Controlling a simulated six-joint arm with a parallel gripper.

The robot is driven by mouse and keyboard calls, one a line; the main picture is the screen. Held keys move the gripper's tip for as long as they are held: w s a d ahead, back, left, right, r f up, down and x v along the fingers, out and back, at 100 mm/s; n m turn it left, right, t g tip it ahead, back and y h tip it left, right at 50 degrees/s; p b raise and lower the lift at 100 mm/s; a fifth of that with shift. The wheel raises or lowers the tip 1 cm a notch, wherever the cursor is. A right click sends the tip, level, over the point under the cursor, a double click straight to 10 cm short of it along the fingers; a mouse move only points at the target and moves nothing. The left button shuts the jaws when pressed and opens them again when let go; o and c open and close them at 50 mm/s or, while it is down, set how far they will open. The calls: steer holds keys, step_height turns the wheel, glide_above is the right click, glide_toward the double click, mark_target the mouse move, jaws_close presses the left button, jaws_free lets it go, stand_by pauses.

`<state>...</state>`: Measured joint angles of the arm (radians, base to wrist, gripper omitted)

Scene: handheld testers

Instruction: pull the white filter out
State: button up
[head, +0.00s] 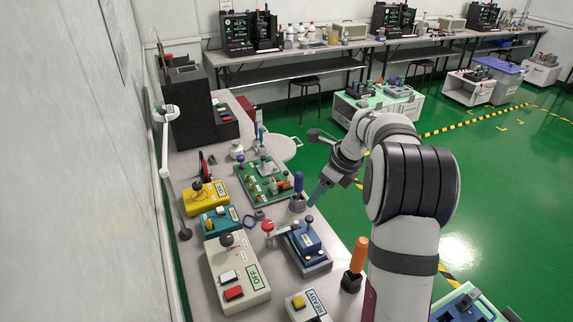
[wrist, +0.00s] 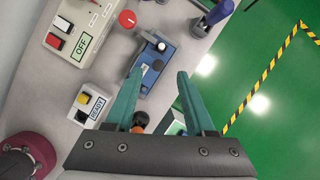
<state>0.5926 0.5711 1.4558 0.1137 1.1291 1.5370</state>
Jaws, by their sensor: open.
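A blue tester (head: 309,246) stands near the right edge of the bench, with a black knob on top and pale marks. It also shows in the wrist view (wrist: 160,68), beyond my fingertips. I cannot tell for sure which part is the white filter. My gripper (head: 319,192) is above the bench's right edge, apart from the tester. In the wrist view its teal fingers (wrist: 157,78) are spread and nothing is between the tips.
A white OFF box (head: 238,272), a READY box (head: 308,306), a teal box (head: 221,221), a yellow box (head: 205,197) and a green board (head: 262,182) crowd the bench. An orange-handled tool (head: 358,256) stands at the right edge. A wall is close on the left.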

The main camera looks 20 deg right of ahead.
mark_target(297, 223)
steer(key=x, duration=1.6)
steer(key=shift+d, duration=0.15)
jaws_close()
stand_by(1.0)
